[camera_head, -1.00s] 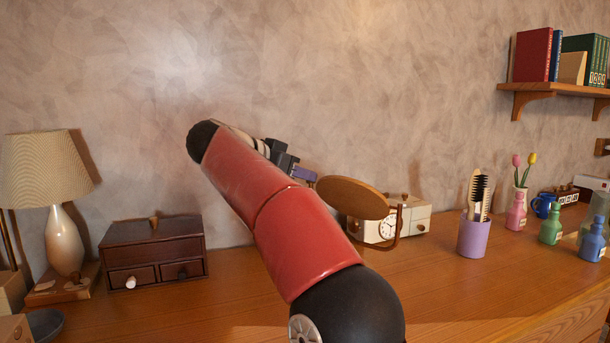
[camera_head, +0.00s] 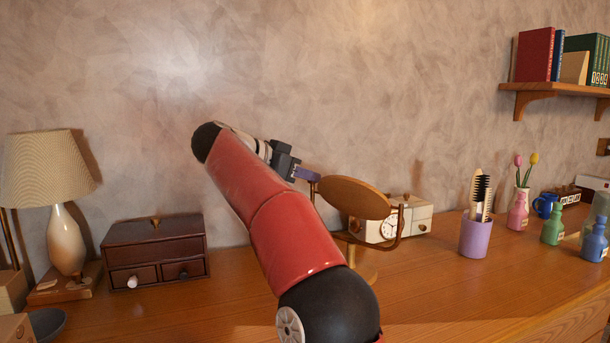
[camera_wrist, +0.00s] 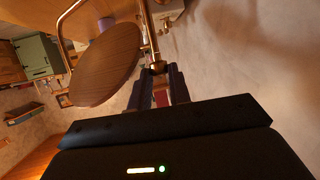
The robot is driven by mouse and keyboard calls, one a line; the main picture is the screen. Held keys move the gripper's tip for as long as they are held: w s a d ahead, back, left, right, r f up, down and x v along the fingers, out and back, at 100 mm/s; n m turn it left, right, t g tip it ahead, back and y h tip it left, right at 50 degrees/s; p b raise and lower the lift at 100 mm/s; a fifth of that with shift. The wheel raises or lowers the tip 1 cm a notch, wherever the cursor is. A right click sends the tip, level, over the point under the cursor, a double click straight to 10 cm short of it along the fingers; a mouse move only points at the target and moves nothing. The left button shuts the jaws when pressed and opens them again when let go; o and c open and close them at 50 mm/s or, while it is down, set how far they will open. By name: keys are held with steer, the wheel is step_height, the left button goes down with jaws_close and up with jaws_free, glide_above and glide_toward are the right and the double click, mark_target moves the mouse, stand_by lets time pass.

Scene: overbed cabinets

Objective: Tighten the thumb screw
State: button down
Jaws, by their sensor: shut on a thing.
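A tilting mirror with an oval wooden back (camera_head: 354,198) stands on the dresser in a curved brass frame (camera_head: 401,222). Its round foot (camera_head: 366,273) shows behind my arm. In the wrist view the oval back (camera_wrist: 108,65) fills the left and the brass frame (camera_wrist: 148,25) runs beside it. A small brass thumb screw (camera_wrist: 157,68) sits at the frame's side. My gripper (camera_wrist: 157,78) is shut on the thumb screw, with its two dark fingers on either side. In the head view my gripper (camera_head: 310,176) is at the mirror's left side; the screw there is too small to make out.
A white clock cabinet (camera_head: 415,215) stands close behind the mirror. A purple brush cup (camera_head: 475,236) and several bottles stand to the right. A dark drawer box (camera_head: 154,252) and a lamp (camera_head: 64,240) are at left. Dresser top between box and mirror is mostly clear.

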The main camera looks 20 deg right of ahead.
steer(key=shift+w+m+g+h, duration=0.2)
steer(key=shift+m+g+h, duration=0.1)
steer(key=shift+m+g, duration=0.55)
steer(key=c, duration=1.6)
jaws_free()
steer(key=shift+s, duration=0.1)
steer(key=shift+o, duration=0.2)
steer(key=shift+a, duration=0.1)
